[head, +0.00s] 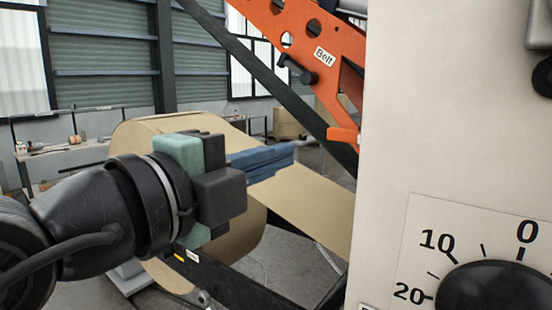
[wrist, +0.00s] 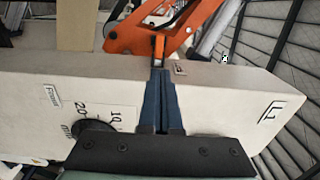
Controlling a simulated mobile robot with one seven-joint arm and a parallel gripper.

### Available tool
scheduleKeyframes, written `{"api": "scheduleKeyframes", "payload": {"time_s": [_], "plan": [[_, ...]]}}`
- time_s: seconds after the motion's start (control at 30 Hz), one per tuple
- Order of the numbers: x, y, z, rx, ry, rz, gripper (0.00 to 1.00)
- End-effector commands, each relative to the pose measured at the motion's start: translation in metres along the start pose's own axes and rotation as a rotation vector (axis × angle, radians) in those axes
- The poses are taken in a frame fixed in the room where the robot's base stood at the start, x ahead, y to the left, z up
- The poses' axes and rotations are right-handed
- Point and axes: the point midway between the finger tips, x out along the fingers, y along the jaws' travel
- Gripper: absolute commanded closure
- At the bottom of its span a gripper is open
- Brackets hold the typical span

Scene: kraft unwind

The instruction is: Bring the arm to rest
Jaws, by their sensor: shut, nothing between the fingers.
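My gripper (head: 290,155) reaches from the left in the head view, its blue fingers closed together and empty. It is raised in front of a large kraft paper roll (head: 150,135), whose paper web (head: 310,205) runs off to the right. In the wrist view the shut fingers (wrist: 160,75) point towards a pale machine cabinet (wrist: 225,95) and an orange arm (wrist: 155,35). I cannot tell from these frames how far the fingertips are from either. My wrist and gripper body hide part of the roll.
The pale cabinet (head: 440,120) with a black dial (head: 490,290) fills the right side of the head view. A workbench (head: 65,150) stands far left.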

Motion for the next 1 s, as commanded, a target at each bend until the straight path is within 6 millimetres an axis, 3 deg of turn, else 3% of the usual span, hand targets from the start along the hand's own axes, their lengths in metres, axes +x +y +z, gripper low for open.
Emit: {"api": "scheduleKeyframes", "payload": {"time_s": [0.17,0.33,0.47,0.7,1.0], "plan": [[0.004,-0.003,-0.002,-0.050,-0.020,-0.030,1.00],[0.015,-0.020,-0.007,-0.303,-0.101,-0.186,1.00],[0.012,-0.041,-0.015,-0.561,-0.138,-0.387,1.00],[-0.024,-0.074,-0.040,-0.962,-0.050,-0.776,1.00],[-0.066,-0.094,-0.066,-1.171,0.127,-1.023,1.00]]}}
